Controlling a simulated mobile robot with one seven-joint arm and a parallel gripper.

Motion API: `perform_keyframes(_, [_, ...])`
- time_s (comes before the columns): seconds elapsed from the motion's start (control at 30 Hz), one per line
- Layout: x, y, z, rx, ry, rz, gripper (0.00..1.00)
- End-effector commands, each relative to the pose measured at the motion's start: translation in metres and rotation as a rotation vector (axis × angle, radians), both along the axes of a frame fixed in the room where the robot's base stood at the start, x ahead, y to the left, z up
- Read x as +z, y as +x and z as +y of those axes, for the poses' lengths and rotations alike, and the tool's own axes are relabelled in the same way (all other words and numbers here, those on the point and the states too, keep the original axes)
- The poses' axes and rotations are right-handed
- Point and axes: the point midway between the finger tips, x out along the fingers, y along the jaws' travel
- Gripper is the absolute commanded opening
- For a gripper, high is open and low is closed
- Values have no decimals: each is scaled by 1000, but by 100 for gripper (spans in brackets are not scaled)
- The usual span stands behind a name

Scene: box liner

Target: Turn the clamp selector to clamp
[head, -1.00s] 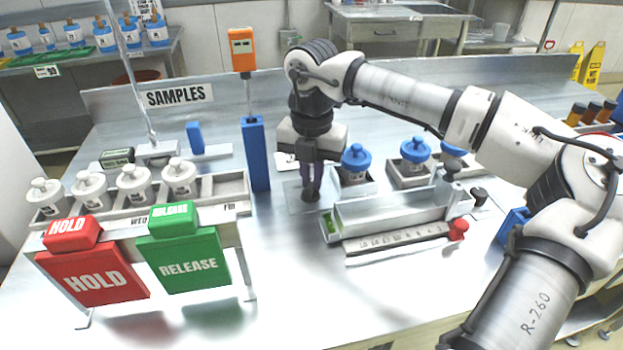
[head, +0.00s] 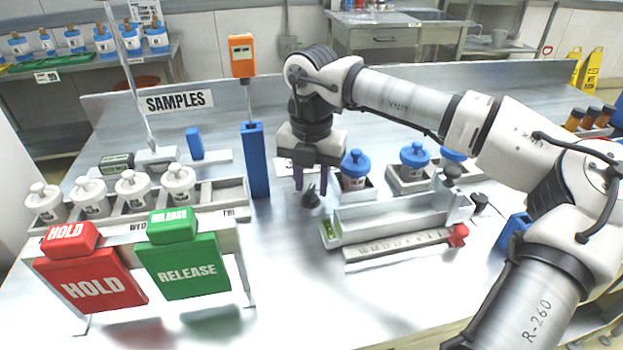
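A small dark knob (head: 311,198), which looks like the clamp selector, stands on the steel bench left of the grey channel-shaped fixture. Its pointed top shows, but any position marks around it are too small to read. My gripper (head: 310,184) is just above and behind the knob, pointing down. Its two dark fingers are spread apart with a clear gap, and nothing is visible between them. I cannot tell whether a fingertip touches the knob.
The grey fixture (head: 400,213) with a ruled strip and red knob (head: 458,235) lies to the right. Blue-lidded jars (head: 354,170) stand close behind. A blue post (head: 255,160) rises to the left. Red HOLD (head: 92,282) and green RELEASE (head: 185,268) panels stand front left.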

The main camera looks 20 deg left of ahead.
Motion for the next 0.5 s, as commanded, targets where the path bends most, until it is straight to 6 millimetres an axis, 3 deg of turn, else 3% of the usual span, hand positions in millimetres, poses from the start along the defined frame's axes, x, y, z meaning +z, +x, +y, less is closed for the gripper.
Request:
perform_keyframes(0.17, [18,1,0,-1,-1,-2,33])
perform_keyframes(0.5, [95,1,1,-2,1,-5,33])
